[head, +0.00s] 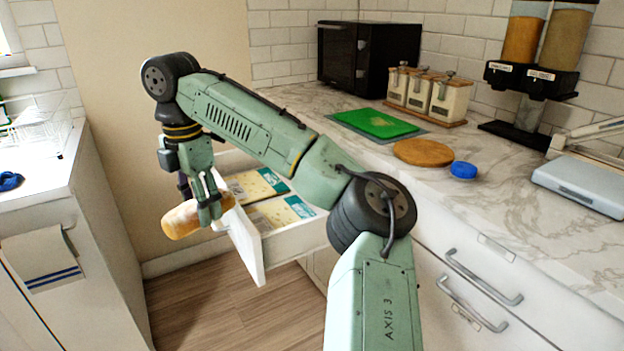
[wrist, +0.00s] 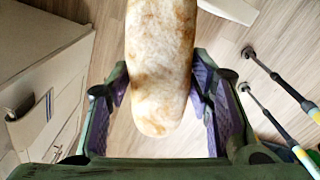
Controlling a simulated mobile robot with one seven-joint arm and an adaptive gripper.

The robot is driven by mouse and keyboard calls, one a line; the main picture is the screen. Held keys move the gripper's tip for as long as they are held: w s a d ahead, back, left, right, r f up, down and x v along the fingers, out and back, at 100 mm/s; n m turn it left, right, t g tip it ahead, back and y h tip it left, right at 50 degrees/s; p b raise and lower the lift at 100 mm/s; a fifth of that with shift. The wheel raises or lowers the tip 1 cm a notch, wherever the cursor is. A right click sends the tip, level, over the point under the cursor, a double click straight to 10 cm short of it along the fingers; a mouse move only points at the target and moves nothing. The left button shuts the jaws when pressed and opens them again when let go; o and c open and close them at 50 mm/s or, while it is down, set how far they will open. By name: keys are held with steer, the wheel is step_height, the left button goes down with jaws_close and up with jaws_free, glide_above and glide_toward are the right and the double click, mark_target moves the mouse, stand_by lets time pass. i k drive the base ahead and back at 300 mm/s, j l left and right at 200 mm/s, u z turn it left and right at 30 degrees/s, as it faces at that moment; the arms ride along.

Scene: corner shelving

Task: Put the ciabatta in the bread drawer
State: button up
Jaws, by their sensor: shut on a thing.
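The ciabatta (head: 183,219) is a pale, floury long loaf, held in the air just left of the open drawer. My gripper (head: 209,208) is shut on it, with one finger on each side near one end. In the wrist view the ciabatta (wrist: 160,60) lies between the purple-padded fingers of my gripper (wrist: 163,92), with wooden floor below it. The open white drawer (head: 250,247) has flat packs with yellow and green faces (head: 258,186) inside. My arm hides part of the drawer.
The marble counter (head: 480,215) holds a green board (head: 375,123), a round wooden board (head: 423,152), a blue lid (head: 463,170), canisters (head: 420,88) and a black microwave (head: 350,55). A cabinet with a hanging towel (head: 42,258) stands at left. Floor (head: 200,305) is clear between.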

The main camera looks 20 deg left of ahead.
mark_target(265, 202)
steer(key=i, duration=0.85)
